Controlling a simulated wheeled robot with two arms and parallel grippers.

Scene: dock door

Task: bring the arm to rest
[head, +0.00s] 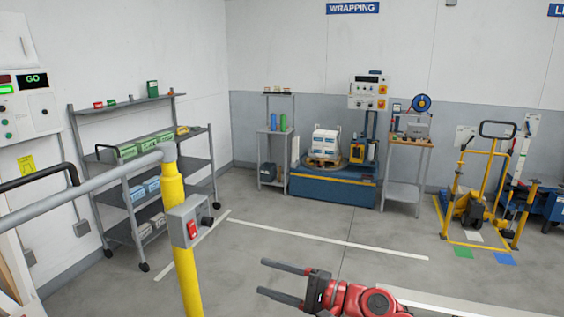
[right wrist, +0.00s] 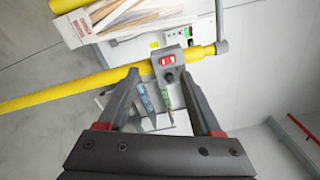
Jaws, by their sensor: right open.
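My right gripper (head: 282,283) is at the bottom middle of the head view, on a red arm that comes in from the right. Its two dark fingers are apart, point left and hold nothing. It is to the right of a yellow post (head: 182,240) that carries a grey switch box (head: 190,220) with a red rocker switch and a black knob. In the right wrist view the open fingers (right wrist: 172,105) frame the same switch box (right wrist: 171,65), with a visible gap to it. My left gripper is not in view.
A grey rail (head: 90,187) runs left from the post top. A grey shelf cart (head: 150,170) stands behind it by the left wall. A wrapping machine (head: 335,180) and a yellow pallet truck (head: 475,200) stand farther back. The floor (head: 320,215) between is clear.

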